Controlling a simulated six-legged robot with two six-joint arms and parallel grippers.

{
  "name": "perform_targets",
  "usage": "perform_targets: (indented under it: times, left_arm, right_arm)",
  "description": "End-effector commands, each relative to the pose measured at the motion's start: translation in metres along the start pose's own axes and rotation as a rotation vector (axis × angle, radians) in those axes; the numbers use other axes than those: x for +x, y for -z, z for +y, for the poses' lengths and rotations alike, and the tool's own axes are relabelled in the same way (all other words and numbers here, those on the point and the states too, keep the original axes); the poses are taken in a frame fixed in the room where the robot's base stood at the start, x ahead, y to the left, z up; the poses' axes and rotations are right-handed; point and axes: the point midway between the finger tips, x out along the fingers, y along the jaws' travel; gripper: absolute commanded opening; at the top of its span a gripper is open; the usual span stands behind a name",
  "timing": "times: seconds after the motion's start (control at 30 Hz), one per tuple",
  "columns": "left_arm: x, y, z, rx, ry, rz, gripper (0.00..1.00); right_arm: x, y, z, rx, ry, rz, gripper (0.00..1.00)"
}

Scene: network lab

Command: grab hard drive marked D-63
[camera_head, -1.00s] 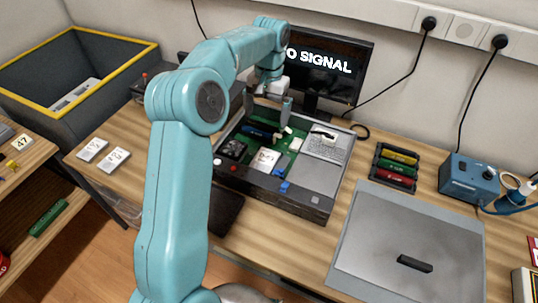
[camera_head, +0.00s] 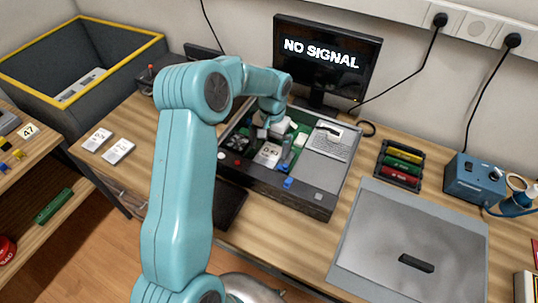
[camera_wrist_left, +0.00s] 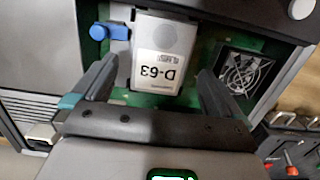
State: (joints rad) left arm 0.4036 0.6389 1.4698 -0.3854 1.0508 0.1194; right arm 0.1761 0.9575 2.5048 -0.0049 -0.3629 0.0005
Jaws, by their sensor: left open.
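The hard drive D-63 (camera_wrist_left: 163,55) is a silver block with a white label, seated in the open computer case (camera_head: 325,200). Its label reads upside down in the left wrist view. In the head view the drive (camera_head: 267,156) shows small, partly near my gripper. My left gripper (camera_head: 276,148) is over the case. In the left wrist view its two open fingers (camera_wrist_left: 157,78) stand on either side of the drive's near end, with visible gaps. Nothing is held. Whether the fingertips are down at the drive's height is hard to tell. My right gripper is not in view.
A blue latch (camera_wrist_left: 109,31) sits beside the drive, and a fan (camera_wrist_left: 243,72) lies to its right. Two pale labelled blocks (camera_head: 118,151) lie on the desk at left. A grey mat (camera_head: 400,240) with a black bar (camera_head: 416,263) is at right. A monitor (camera_head: 325,60) stands behind.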

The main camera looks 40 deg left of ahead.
Motion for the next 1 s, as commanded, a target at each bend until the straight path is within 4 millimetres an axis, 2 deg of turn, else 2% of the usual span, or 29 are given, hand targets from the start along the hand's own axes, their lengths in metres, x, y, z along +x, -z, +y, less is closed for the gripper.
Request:
perform_targets:
  times: [0.1, 0.2, 0.43, 0.6, 0.63, 1.0]
  left_arm:
    - [0.018, -0.001, 0.000, -0.002, 0.000, -0.003, 1.00]
    - [0.026, 0.000, 0.000, -0.001, 0.001, -0.001, 1.00]
    - [0.027, 0.001, 0.000, -0.001, 0.000, 0.000, 1.00]
    - [0.027, 0.001, 0.000, -0.001, 0.000, 0.000, 0.45]
    - [0.027, 0.001, 0.000, -0.001, 0.000, 0.000, 0.36]
    - [0.021, 0.001, 0.000, -0.002, 0.001, 0.002, 0.36]
  right_arm:
    - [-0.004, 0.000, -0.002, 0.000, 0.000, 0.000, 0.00]
    - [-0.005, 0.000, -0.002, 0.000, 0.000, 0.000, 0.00]
    - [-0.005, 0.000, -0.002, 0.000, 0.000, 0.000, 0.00]
    - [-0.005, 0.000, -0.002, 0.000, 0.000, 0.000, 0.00]
    - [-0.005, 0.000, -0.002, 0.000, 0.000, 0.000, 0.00]
    - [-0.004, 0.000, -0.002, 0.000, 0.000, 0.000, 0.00]
